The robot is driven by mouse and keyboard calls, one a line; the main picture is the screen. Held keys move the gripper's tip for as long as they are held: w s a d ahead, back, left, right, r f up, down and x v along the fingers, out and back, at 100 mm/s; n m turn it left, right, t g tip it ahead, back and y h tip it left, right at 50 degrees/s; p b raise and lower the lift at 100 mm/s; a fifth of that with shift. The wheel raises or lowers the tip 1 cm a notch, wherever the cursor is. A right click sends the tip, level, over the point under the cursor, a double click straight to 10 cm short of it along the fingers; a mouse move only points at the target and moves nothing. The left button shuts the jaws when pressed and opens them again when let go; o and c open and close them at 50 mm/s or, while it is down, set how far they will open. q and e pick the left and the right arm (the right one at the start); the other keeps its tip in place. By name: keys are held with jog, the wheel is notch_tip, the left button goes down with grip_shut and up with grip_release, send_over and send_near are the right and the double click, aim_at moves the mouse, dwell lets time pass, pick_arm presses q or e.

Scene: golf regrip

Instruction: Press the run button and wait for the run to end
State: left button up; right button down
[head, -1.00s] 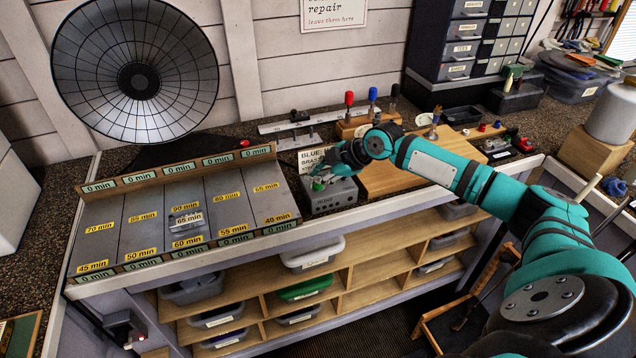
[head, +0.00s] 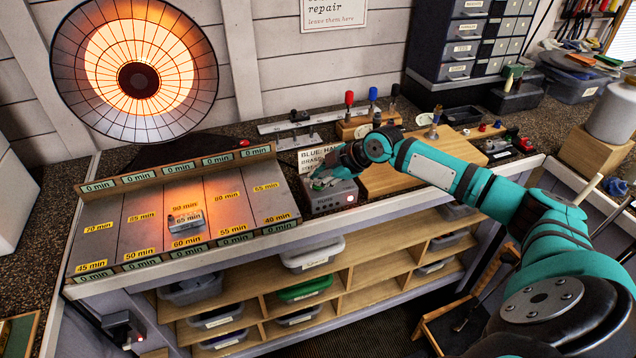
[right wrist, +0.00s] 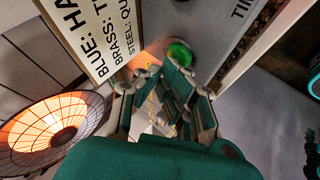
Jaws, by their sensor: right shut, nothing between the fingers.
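The grey control box (head: 334,196) sits on the bench, with a small red light on its front. Its green run button (right wrist: 180,55) shows in the right wrist view, just beyond my right gripper's fingertips. My right gripper (head: 324,178) is shut and empty, with its tips at the top of the box. I cannot tell whether it touches the button. The round heat lamp (head: 138,72) glows orange and also shows lit in the right wrist view (right wrist: 45,130). My left gripper is out of view.
A sign with blue, brass and steel lines (right wrist: 98,35) stands behind the box. A wooden board (head: 385,178) lies to its right. Red, blue and black handled tools (head: 372,95) stand at the back. Shelves with bins (head: 305,288) are below the bench.

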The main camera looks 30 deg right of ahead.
dwell(0.3)
jog(key=shift+r+p, duration=0.8)
jog(key=shift+r, duration=0.1)
notch_tip(320, 180, up, 5)
jog(key=p, duration=0.4)
dwell(0.6)
